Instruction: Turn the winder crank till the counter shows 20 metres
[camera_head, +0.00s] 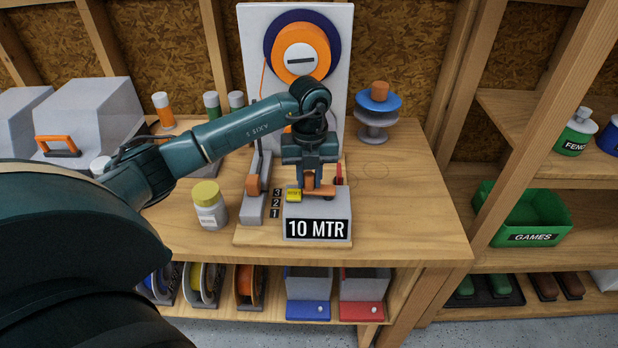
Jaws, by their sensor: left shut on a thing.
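The winder's grey counter box (340,212) stands on a wooden base on the bench, and its black display (317,229) reads "10 MTR". My left gripper (311,186) points down over the box and is shut on the orange-brown crank (322,191). The jaws hide part of the crank. A small yellow part (294,195) sits on the box's left side, and a red part (339,175) stands behind its right side. An orange spool (299,50) is mounted on the white upright panel (257,28). My right gripper is not in view.
A grey lever stand (254,205) with numbers 3, 2, 1 is close left of the box. A yellow-lidded jar (209,206) stands further left. A blue-and-grey spool stand (378,108) is at the back right. The bench's right side (415,215) is clear.

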